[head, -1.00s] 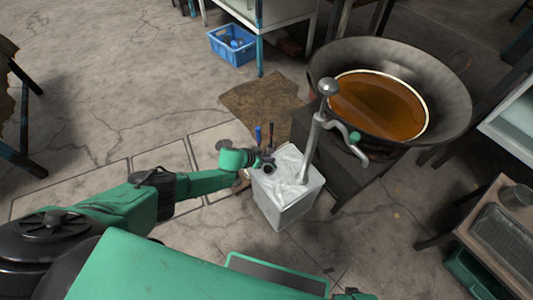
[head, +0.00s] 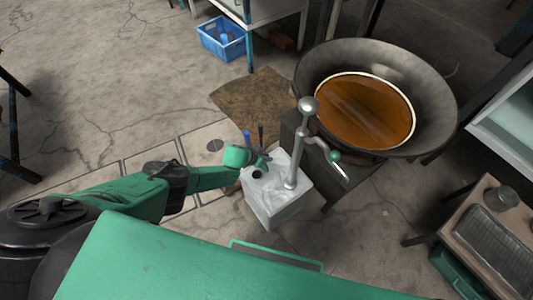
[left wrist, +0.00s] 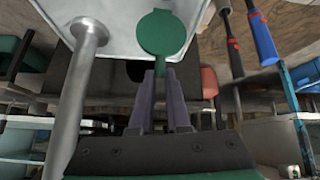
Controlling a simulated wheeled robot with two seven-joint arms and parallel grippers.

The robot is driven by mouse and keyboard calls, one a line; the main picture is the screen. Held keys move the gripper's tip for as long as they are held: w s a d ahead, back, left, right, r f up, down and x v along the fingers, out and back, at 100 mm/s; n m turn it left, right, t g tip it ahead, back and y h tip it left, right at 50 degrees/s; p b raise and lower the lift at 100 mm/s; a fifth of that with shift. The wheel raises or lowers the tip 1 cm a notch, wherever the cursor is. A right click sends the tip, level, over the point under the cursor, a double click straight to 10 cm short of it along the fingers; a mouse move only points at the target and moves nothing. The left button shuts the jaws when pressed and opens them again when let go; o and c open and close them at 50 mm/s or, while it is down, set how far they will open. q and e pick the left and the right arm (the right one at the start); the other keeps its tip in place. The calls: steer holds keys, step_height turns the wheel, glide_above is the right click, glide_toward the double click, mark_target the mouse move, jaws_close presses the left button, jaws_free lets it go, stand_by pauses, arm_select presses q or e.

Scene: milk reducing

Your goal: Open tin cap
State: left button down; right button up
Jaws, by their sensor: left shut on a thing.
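The tin (head: 282,207) is a pale grey square can standing on the floor in the head view. A dark round opening (head: 257,174) shows in its top. The tin's pale surface also fills the upper part of the left wrist view (left wrist: 125,42). A round green cap (left wrist: 162,33) with a narrow tab lies in front of it there. My left gripper (left wrist: 160,78) is shut on the cap's tab. In the head view my left gripper (head: 262,161) is at the tin's top, beside the opening. My right gripper is not in view.
A metal crank pump (head: 301,145) stands up from the tin, close to my left gripper. A wide pan of brown liquid (head: 365,110) is behind right. Blue- and red-handled tools (left wrist: 262,38) are close by. A blue crate (head: 221,39) is at the back. Floor at left is clear.

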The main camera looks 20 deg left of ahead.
arm_select(q)
steer(key=shift+s+d+f, duration=0.1)
steer(key=shift+s+d, duration=0.05)
steer(key=shift+d, duration=0.05)
steer(key=c, duration=0.9)
jaws_free()
steer(key=shift+a, duration=0.1)
steer(key=shift+a, duration=0.1)
steer(key=p+v, duration=1)
steer(key=v, duration=0.4)
steer(key=shift+r, duration=0.25)
steer(key=shift+s, duration=0.15)
